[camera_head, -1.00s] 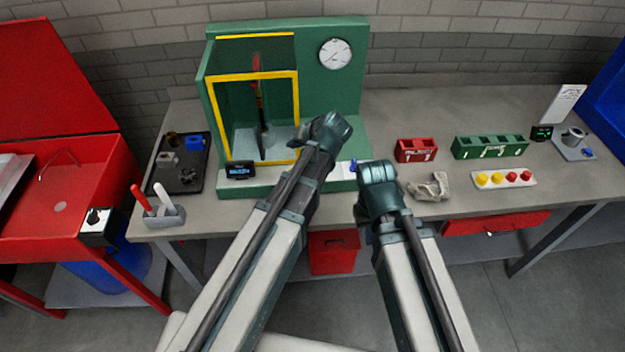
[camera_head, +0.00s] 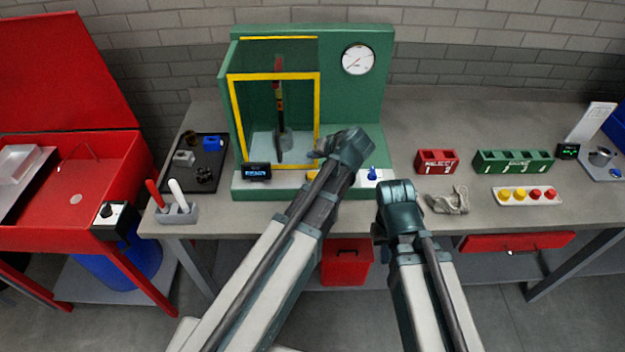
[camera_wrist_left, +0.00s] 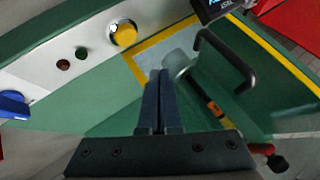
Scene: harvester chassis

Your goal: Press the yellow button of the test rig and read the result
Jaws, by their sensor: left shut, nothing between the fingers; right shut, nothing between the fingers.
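The green test rig (camera_head: 360,110) stands on the bench with a yellow-framed guard, a round dial gauge (camera_head: 358,60) and a small lit display (camera_head: 256,171), too small to read. Its yellow button (camera_head: 312,175) is partly hidden by my left arm in the head view. In the left wrist view the yellow button (camera_wrist_left: 124,34) sits on the pale panel beside two dark round lamps (camera_wrist_left: 72,59) and a blue knob (camera_wrist_left: 14,104). My left gripper (camera_head: 320,147) is shut and empty above the rig's front; its fingers (camera_wrist_left: 160,95) are apart from the button. My right gripper (camera_head: 396,190) is shut near the bench's front edge.
A red bin (camera_head: 437,161), a green bin (camera_head: 513,161) and a white strip (camera_head: 527,197) with coloured caps lie to the right. A black tray (camera_head: 202,173) and a pen-like tool holder (camera_head: 177,212) stand to the left. The bench behind the bins is clear.

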